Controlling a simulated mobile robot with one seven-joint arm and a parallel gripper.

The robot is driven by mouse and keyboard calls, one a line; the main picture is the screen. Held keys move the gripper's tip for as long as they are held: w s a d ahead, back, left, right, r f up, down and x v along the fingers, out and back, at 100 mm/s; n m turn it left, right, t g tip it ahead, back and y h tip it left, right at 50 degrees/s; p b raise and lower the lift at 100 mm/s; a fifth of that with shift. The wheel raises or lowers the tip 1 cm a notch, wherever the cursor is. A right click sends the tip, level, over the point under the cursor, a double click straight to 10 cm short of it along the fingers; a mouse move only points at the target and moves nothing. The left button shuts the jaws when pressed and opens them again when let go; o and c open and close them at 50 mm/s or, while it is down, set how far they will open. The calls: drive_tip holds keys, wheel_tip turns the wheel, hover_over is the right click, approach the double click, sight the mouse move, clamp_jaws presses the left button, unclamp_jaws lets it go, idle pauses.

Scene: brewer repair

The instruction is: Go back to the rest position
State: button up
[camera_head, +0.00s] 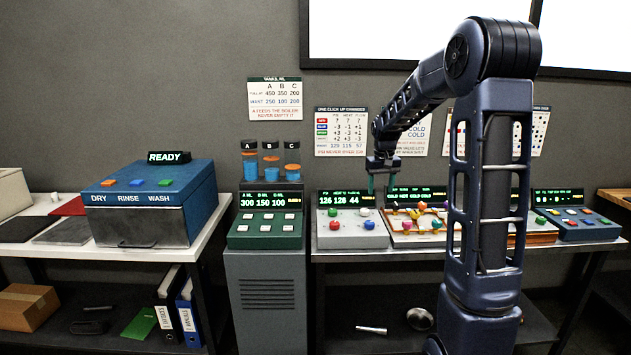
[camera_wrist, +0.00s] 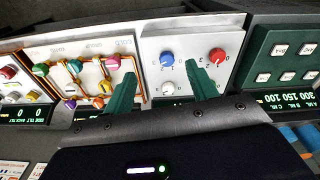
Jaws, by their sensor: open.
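My gripper (camera_head: 383,181) hangs at the end of my raised arm, pointing down above the right-hand bench, near the gap between the dial panel and the valve panel. In the wrist view its two green fingers (camera_wrist: 160,95) are spread wide with nothing between them. The dial panel (camera_head: 352,240) with red, blue, green and white knobs lies below and behind the fingers. The valve panel (camera_head: 400,240) with orange pipes and coloured knobs is beside it. Both panels also show in the wrist view, the dial panel (camera_wrist: 185,45) and the valve panel (camera_wrist: 60,50).
A green button panel (camera_head: 264,232) reading 300 150 100 stands on a grey cabinet (camera_head: 268,300). A blue washer box (camera_head: 150,200) marked READY sits on the left bench. Another blue panel (camera_head: 578,228) is at far right. Charts hang on the wall. The air around my gripper looks clear.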

drive_tip(key=s+d+r+t, duration=0.1)
drive_tip(key=s+r, duration=0.3)
drive_tip(key=s, duration=0.5)
drive_tip(key=s+d+r+t, duration=0.1)
drive_tip(key=s+r, duration=0.2)
drive_tip(key=s, duration=0.6)
drive_tip(key=s+d+f+m+t, duration=0.1)
drive_tip(key=s+f, duration=0.1)
drive_tip(key=s, duration=1.6)
drive_tip(key=shift+d+f+m+t, duration=0.15)
drive_tip(key=shift+m+t, duration=0.15)
drive_tip(key=shift+w, duration=0.1)
